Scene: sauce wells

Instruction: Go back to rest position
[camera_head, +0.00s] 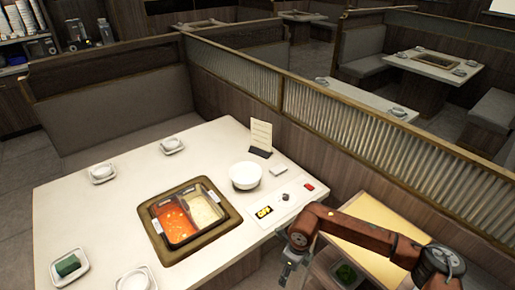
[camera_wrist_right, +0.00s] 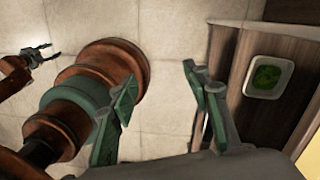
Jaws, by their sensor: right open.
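My right gripper (camera_head: 288,268) hangs off the table's right front edge in the head view, beside the low wooden cart. In the right wrist view its two fingers (camera_wrist_right: 159,78) stand wide apart with only floor between them, so it is open and empty. My left gripper (camera_wrist_right: 42,55) shows small at the upper left of the right wrist view, with its fingers apart and nothing seen between them. It is outside the head view.
The white table (camera_head: 100,215) holds a two-well pot (camera_head: 183,243) of red and pale soup, a white bowl (camera_head: 245,175), a sign (camera_head: 261,137) and small dishes. A green-filled dish (camera_wrist_right: 268,77) sits in the cart (camera_head: 375,232). A partition (camera_head: 330,117) runs behind.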

